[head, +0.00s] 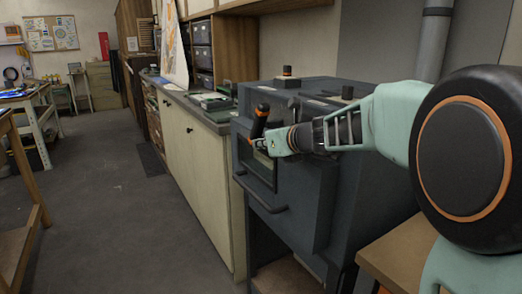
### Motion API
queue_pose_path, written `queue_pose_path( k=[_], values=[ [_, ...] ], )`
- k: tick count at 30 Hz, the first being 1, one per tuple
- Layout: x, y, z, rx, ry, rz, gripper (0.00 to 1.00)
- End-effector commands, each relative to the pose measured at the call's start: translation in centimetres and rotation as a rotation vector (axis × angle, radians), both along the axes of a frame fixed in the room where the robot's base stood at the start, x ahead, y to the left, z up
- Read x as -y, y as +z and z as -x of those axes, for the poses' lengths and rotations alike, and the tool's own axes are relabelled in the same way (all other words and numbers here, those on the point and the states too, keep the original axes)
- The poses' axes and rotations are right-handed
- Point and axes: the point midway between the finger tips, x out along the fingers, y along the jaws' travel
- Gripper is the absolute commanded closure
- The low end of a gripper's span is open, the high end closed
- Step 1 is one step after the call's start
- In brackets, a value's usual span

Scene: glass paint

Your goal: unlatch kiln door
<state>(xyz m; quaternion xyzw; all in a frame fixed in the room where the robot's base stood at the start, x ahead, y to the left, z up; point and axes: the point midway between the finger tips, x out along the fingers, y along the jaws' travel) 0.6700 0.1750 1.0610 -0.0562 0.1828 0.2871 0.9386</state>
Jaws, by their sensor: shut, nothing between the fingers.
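The kiln (352,190) is a dark blue-grey box at the centre right. Its door (292,208) faces left and looks shut, with a small window (258,170) and a dark bar handle (262,196) below it. A black lever with an orange tip (260,121) stands up near the door's upper edge and appears to be the latch. My gripper (257,143) is shut and empty, just below and in front of the lever. I cannot tell whether it touches the lever. My arm hides part of the door's upper right and the kiln's side.
Dark knobs (287,71) stick up from the kiln top. A cream cabinet with a grey counter (203,117) runs along the wall left of the kiln. A wooden table (403,254) stands close at the lower right. The floor (120,215) in front of the door is clear.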

Motion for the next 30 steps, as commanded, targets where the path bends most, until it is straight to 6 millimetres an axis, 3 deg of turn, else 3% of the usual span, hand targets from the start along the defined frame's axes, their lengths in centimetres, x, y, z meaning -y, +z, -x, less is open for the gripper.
queue_pose_path(
  k=[15, 30],
  values=[
    [-1.0, -0.5, -1.4, -0.002, 0.0, -0.001, 1.0],
    [-1.1, -0.6, -1.6, 0.0, 0.0, 0.0, 1.0]
  ],
)
